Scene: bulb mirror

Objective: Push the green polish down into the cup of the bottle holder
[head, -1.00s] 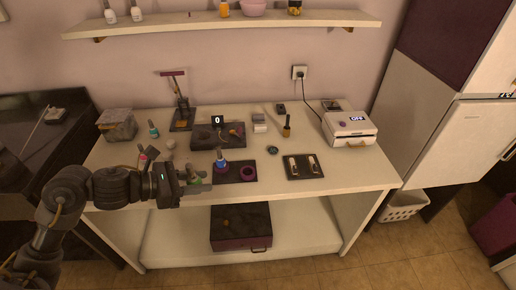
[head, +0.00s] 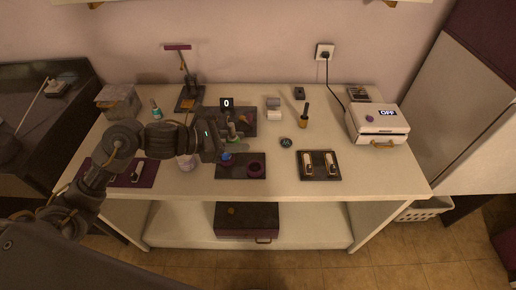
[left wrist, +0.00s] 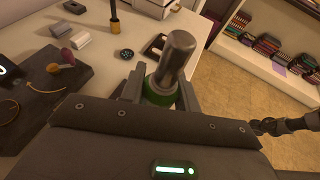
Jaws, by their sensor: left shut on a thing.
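My left gripper (head: 226,145) is shut on the green polish (left wrist: 158,93), a green bottle with a long grey cap. In the left wrist view the cap rises from between the fingers, and most of the bottle is hidden. In the head view the green polish (head: 233,134) is held above the table, behind the bottle holder. The bottle holder (head: 241,172) is a dark plate with cups near the table's front. A blue-topped bottle (head: 226,158) stands at its left, partly covered by my gripper. My right gripper is not identifiable.
A dark tray with small items (head: 244,117) lies behind the holder.

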